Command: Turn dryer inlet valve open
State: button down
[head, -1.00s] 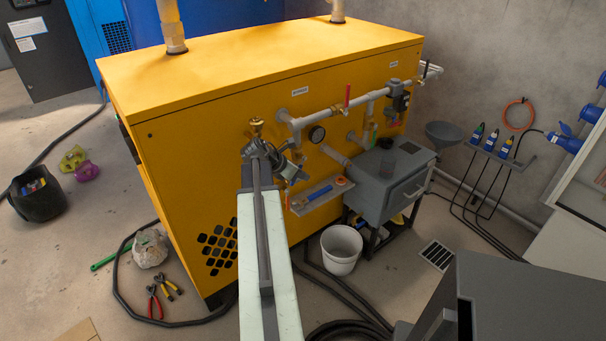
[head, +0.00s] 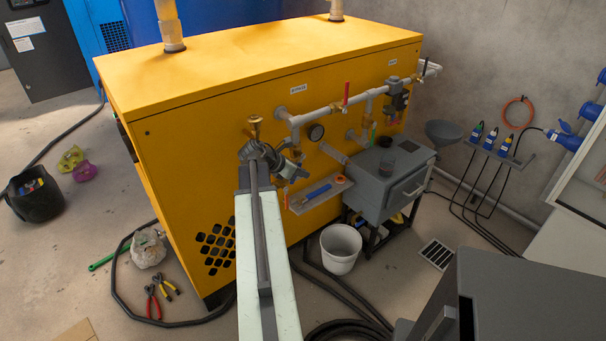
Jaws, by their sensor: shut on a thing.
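My gripper (head: 291,168) is at the front of the yellow dryer cabinet (head: 190,130), at the lower end of the left grey pipe branch (head: 294,128). It is shut on what looks like the dryer inlet valve's handle. The jaws and wrist hide most of that valve, so its angle cannot be told. A small red piece (head: 286,200) shows just below the jaws. A brass fitting (head: 255,127) stands up just left of and above my wrist.
A small shelf (head: 322,193) and a grey box (head: 388,182) are right of my gripper. A white bucket (head: 340,250) stands below. Pliers (head: 154,302) and hoses lie on the floor.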

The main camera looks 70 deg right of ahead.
jog(key=g+h+b, duration=0.1)
jog(key=b, duration=0.2)
jog(key=s+d+g+h+b, duration=0.1)
jog(key=h+b, duration=0.1)
jog(key=b, duration=0.1)
jog(key=s+d+g+h+b, duration=0.1)
jog(key=h+b, duration=0.1)
jog(key=b, duration=0.2)
jog(key=shift+s+d+r, duration=0.1)
jog(key=shift+d, duration=0.15)
jog(key=shift+r, duration=0.1)
jog(key=c, duration=1.8)
grip_release()
jog(key=shift+c, duration=0.2)
jog(key=shift+d, duration=0.1)
